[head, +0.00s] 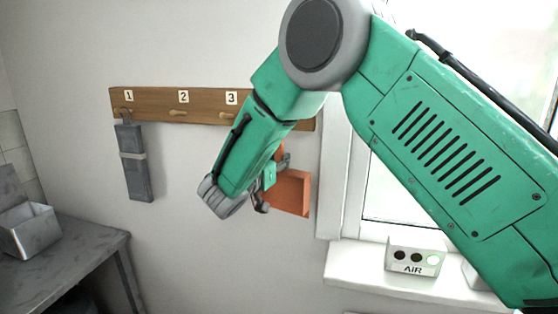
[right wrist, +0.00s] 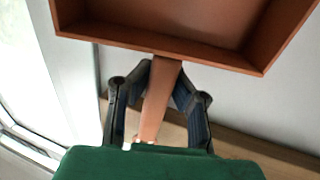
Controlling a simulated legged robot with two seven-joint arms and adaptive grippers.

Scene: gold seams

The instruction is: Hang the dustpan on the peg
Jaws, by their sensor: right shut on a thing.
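The orange-brown dustpan (head: 291,194) is held in front of the wall, below the right part of the wooden peg rail (head: 150,105). My right gripper (head: 272,172) is shut on its handle, partly hidden by my arm in the head view. In the right wrist view the dustpan's pan (right wrist: 165,35) fills the top. Its handle (right wrist: 155,110) runs between the two fingers (right wrist: 164,78). The rail has pegs under labels 1, 2 (head: 178,112) and 3 (head: 229,114). The part right of label 3 is largely behind my arm. My left gripper is not in view.
A grey long object (head: 133,165) hangs on peg 1. A window with a white sill (head: 350,265) is at the right, with a box marked AIR (head: 413,258) on it. A grey table (head: 75,255) with an open bin (head: 28,232) stands at the left.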

